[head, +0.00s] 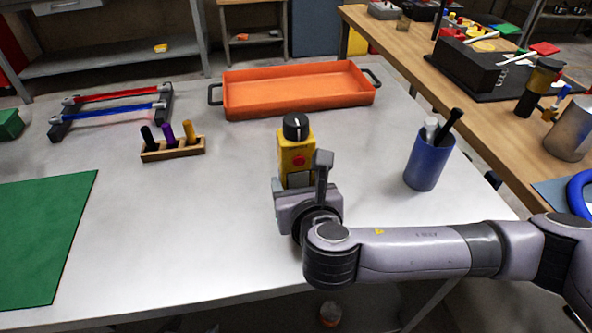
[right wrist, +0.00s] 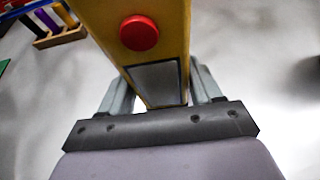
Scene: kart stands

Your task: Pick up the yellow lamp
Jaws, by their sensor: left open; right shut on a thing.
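The yellow lamp (head: 296,157) has a black round top and a red button on its body. It stands about upright at the middle of the grey table (head: 240,235). My right gripper (head: 305,187) is shut on the lamp's lower body, with a finger on each side. In the right wrist view the lamp (right wrist: 172,45) rises between the two fingers (right wrist: 160,95), red button facing the camera. The lamp's base is hidden by the gripper, so I cannot tell whether it touches the table. My left gripper is not in view.
An orange tray (head: 300,107) lies behind the lamp. A blue cup (head: 429,165) with tools stands to the right. A wooden block (head: 173,151) with several markers, a rack (head: 112,108) and a green mat (head: 45,235) are left. The table between mat and lamp is clear.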

